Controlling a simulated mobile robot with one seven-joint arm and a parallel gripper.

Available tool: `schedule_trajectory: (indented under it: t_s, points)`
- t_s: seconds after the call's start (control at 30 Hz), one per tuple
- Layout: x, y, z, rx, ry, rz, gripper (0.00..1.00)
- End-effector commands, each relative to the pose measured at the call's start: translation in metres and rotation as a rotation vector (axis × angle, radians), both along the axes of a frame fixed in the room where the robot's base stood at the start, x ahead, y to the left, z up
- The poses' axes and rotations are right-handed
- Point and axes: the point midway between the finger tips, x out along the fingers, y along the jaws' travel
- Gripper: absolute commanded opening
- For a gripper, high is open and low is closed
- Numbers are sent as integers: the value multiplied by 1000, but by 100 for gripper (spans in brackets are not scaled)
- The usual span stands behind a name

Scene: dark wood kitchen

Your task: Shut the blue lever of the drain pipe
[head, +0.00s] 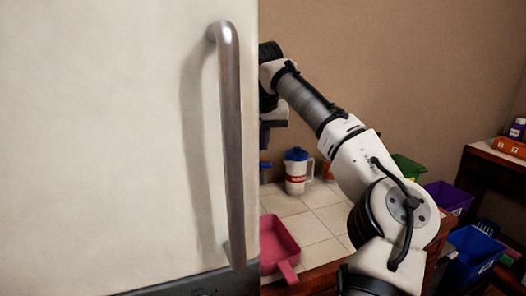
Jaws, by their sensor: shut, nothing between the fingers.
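My gripper (273,118) shows only in part at the end of my arm, just right of the white door's edge. The door hides the rest of it, and its fingertips are not clear. It is shut and holds nothing. I cannot make out the drain pipe or its blue lever for sure. A small blue thing (265,168) peeks out at the door's edge below my gripper. I cannot tell whether it is part of the lever, or how far it is from the gripper.
A white door (100,130) with a metal handle (231,140) fills the left half. A tiled counter (322,222) holds a blue-lidded jug (297,172) and a pink pan (277,243). Purple (449,197) and blue (474,252) bins stand at right, near a dark shelf (488,165).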

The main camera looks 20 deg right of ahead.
Motion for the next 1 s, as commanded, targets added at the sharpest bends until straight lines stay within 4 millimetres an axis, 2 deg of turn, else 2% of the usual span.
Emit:
schedule_trajectory:
  t_s: [0.1,0.3,0.5,1.0]
  points:
    - [8,-3,-24,-1,2,1,0]
    - [-15,4,-22,-4,-1,1,0]
    - [-28,9,-23,-2,-1,1,0]
    - [-30,12,-23,1,-1,3,0]
